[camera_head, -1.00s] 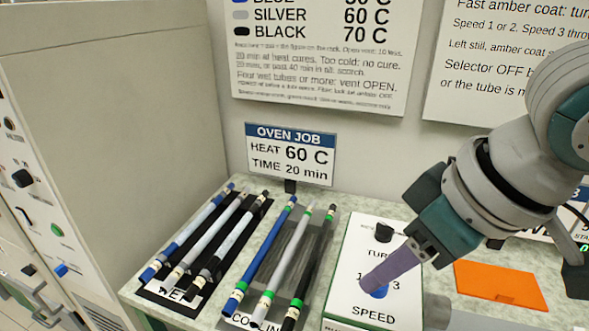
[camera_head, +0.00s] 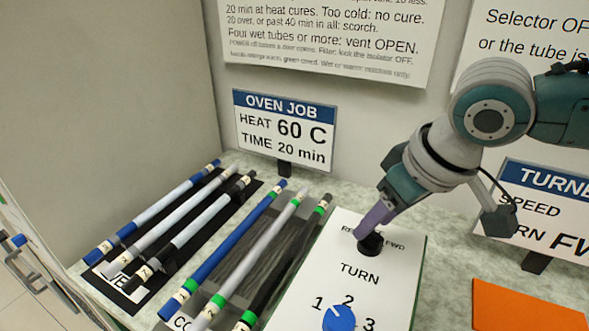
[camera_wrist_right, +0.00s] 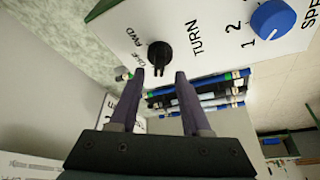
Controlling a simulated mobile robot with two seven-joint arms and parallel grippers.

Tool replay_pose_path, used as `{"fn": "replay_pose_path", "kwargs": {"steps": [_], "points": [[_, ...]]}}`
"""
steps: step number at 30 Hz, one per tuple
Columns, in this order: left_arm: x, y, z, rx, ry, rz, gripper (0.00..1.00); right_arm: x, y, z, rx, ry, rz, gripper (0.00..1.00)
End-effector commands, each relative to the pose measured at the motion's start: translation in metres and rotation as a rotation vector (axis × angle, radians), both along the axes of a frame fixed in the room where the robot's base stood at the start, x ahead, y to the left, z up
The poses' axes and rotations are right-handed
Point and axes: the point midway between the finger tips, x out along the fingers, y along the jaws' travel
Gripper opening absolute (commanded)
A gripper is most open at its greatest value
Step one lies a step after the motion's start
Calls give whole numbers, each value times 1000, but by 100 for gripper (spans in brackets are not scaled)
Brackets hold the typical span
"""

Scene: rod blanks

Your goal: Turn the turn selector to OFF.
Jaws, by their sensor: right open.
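The turn selector is a black knob (camera_head: 370,244) on a white panel (camera_head: 395,285), above the word TURN. In the right wrist view the knob (camera_wrist_right: 160,57) stands at the fingertips, centred between them. My right gripper (camera_head: 376,222) is open, its purple fingers angled down at the knob; in the right wrist view its two fingertips (camera_wrist_right: 160,74) are spread either side of it. I cannot tell whether they touch it. The fingers partly hide the REV, OFF and FWD labels, and I cannot tell which one the knob points to. My left gripper is not in view.
A blue speed knob (camera_head: 339,318) sits below on the same panel. Several tubes lie on the wet rack (camera_head: 130,292) and the cooling rack to the left. An orange plate (camera_head: 525,307) lies on the right. Signs stand behind.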

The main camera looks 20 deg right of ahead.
Motion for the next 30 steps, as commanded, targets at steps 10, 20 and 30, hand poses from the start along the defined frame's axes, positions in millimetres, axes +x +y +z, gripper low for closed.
{"fn": "replay_pose_path", "kwargs": {"steps": [10,20,30], "points": [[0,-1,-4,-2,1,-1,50,8,1,-18,-1,-1,1,48],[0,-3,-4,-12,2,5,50,8,1,-18,0,-1,0,27],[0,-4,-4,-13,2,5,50,8,1,-18,0,-1,0,0]]}}
